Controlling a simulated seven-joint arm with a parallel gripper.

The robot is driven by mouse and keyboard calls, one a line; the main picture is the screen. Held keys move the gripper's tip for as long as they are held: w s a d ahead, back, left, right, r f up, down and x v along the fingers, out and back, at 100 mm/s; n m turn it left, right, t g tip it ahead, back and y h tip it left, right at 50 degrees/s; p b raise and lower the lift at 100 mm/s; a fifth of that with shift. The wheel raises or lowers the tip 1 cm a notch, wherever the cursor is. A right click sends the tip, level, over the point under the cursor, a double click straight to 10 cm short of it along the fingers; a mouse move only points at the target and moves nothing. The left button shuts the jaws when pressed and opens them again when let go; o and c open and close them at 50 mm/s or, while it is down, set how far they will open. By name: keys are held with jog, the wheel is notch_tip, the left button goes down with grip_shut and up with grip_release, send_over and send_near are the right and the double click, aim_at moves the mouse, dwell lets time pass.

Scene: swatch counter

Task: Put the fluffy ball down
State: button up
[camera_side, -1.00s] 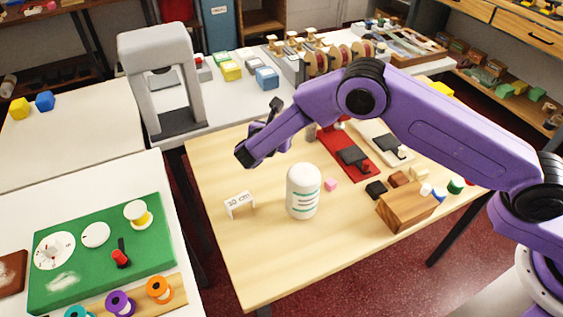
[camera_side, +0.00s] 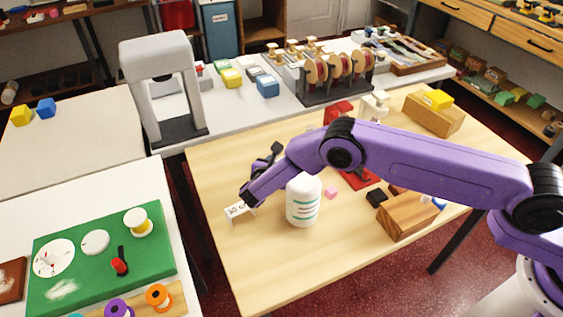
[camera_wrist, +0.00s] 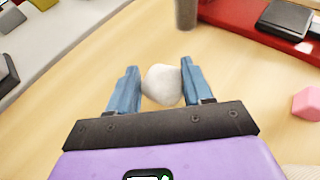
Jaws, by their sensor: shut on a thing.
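The fluffy ball (camera_wrist: 161,88) is a whitish, roundish lump between the two blue-grey fingers of my gripper (camera_wrist: 159,70) in the wrist view. The fingers are closed on its two sides. Pale wooden table (camera_wrist: 75,95) shows beyond it.
The white bottle (camera_side: 303,203) stands close to my gripper's right. A pink cube (camera_side: 331,193) and a wooden block (camera_side: 408,217) lie farther right. The table's front left is bare.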

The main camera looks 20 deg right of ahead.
jog(key=shift+f, duration=0.1)
jog(key=o, duration=1)
jog(key=shift+a+r, duration=0.1)
jog(key=shift+r, duration=0.1)
jog(key=v, duration=1.1)
jog(key=shift+s+a+r, duration=0.2)
jog(key=shift+s, duration=0.15)
jog(key=shift+w, duration=0.1)
